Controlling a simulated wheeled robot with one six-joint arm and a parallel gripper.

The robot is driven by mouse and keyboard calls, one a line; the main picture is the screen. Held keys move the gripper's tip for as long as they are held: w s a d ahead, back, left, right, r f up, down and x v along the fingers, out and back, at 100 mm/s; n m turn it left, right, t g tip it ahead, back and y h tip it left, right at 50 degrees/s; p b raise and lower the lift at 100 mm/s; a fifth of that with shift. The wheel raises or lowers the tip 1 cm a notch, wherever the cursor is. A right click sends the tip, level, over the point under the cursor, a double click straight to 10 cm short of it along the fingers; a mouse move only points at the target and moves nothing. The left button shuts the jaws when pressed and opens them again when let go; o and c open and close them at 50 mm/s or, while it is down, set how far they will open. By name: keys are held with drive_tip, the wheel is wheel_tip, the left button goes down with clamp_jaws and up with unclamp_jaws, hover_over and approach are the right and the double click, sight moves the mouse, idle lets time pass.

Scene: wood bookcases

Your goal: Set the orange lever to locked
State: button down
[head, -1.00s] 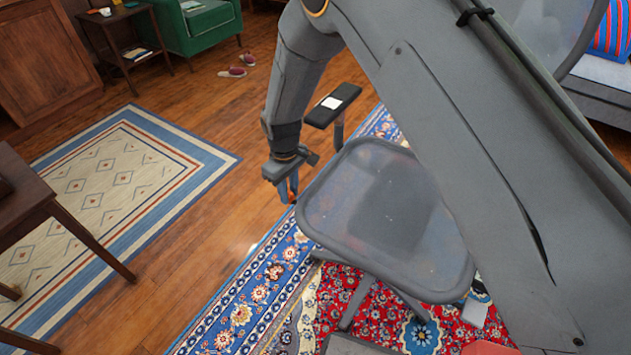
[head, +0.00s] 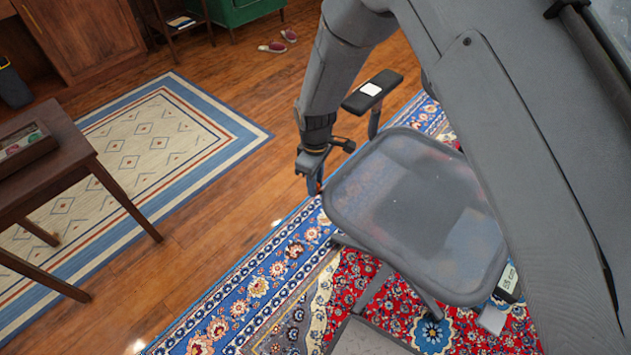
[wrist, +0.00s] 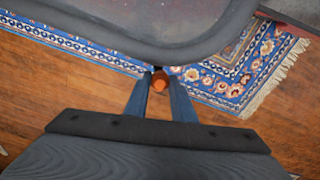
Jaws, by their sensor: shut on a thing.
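The orange lever (wrist: 161,82) shows as a small round orange end at the edge of the grey chair seat (wrist: 150,28) in the wrist view. My gripper (wrist: 161,90) has its blue fingers on either side of it, shut on it. In the head view my gripper (head: 314,184) points down beside the left edge of the chair seat (head: 415,205).
A black armrest (head: 373,91) stands just behind my wrist. The chair is on a red and blue patterned rug (head: 258,287). A dark wooden table (head: 55,160) stands at the left, near a beige rug (head: 145,150). Bare wood floor (head: 205,225) lies between.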

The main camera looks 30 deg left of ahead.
drive_tip(key=c, duration=1.5)
unclamp_jaws()
drive_tip(key=shift+r, duration=0.1)
wheel_tip(320, 180, up, 8)
drive_tip(key=shift+f, duration=0.2)
